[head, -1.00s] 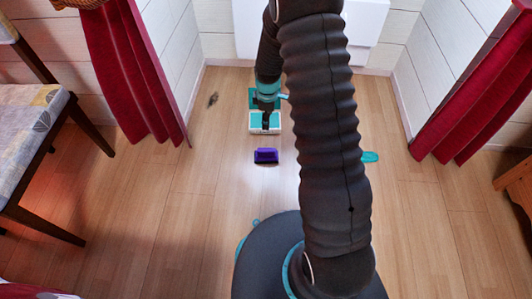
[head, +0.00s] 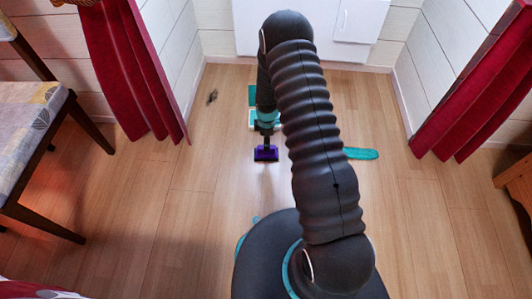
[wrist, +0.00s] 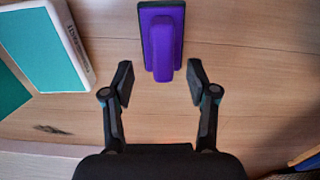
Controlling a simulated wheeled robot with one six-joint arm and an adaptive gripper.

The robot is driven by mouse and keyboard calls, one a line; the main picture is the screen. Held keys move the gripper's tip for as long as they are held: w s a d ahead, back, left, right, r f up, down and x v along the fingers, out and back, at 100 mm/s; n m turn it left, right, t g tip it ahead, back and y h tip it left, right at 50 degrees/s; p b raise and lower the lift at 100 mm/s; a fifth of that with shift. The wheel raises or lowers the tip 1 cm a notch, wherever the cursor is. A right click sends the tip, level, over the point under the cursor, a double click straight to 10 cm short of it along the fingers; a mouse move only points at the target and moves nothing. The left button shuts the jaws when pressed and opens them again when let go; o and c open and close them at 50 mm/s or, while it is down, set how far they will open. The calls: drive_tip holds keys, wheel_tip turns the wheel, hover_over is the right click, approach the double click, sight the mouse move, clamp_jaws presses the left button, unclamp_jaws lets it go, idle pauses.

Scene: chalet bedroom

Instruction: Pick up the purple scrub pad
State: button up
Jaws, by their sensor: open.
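The purple scrub pad (head: 266,154) lies on the wooden floor, with a dark base and a raised purple grip. In the wrist view the purple scrub pad (wrist: 162,42) is at the top centre, and its grip end points toward my gripper. My gripper (wrist: 159,82) is open, with one finger on each side of the line of the grip and nothing between the tips but the near end of the pad. In the head view my gripper (head: 266,147) is over the pad and covers part of it. I cannot tell the exact height gap.
A white-edged box with a teal top (wrist: 45,45) lies left of the pad in the wrist view. A teal flat item (head: 361,154) lies on the floor to the right. A chair (head: 35,130) stands at the left. Floor around the pad is mostly clear.

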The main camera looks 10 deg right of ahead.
sight(260, 155)
drive_tip(key=shift+s+a+f+b, duration=0.15)
drive_tip(key=shift+f+b, duration=0.15)
drive_tip(key=shift+f, duration=2.35)
drive_tip(key=shift+c, duration=0.2)
clamp_jaws()
